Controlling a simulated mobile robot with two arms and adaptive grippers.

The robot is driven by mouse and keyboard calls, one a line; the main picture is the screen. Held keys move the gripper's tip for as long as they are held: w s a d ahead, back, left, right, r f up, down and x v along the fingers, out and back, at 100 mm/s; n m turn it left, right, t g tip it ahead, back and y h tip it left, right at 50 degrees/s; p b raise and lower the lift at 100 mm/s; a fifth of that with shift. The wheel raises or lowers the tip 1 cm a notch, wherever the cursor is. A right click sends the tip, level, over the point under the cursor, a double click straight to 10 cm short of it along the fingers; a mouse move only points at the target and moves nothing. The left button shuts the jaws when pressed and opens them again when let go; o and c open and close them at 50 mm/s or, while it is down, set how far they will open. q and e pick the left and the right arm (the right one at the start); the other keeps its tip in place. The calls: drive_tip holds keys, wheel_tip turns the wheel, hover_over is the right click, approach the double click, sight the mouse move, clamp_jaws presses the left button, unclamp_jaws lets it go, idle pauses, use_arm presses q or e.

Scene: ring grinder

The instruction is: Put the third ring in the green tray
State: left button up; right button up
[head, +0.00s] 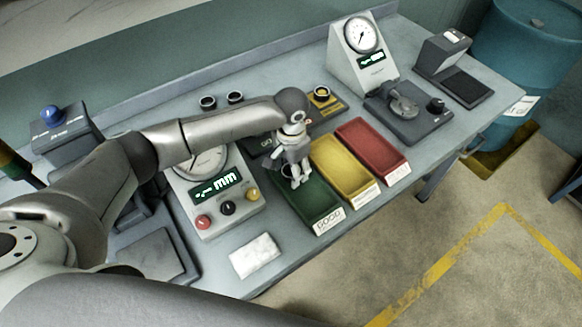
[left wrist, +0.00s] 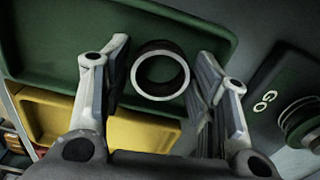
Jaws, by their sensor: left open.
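My left gripper (head: 296,180) is open and reaches down over the green tray (head: 322,212), marked GOOD. In the left wrist view, a metal ring (left wrist: 181,84) with a bright rim and dark bore sits between the two spread fingers, with visible gaps on both sides. The green tray (left wrist: 60,50) is behind it. In the head view the ring is mostly hidden by the gripper. Whether it rests on the tray floor cannot be told. Two dark rings (head: 208,102) (head: 235,97) stand on the bench behind my arm. My right gripper is not in view.
The yellow tray (head: 361,195) and red tray (head: 394,168) adjoin the green tray on its right. A meter box with buttons (head: 228,209) stands to its left. A gauge block (left wrist: 262,100) marked GO lies behind. A white cloth (head: 254,256) lies near the front edge.

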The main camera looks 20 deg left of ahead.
use_arm(q)
wheel_tip(320, 180, up, 12)
drive_tip(key=b, duration=0.2)
drive_tip(key=shift+r, duration=0.15)
idle(0.5)
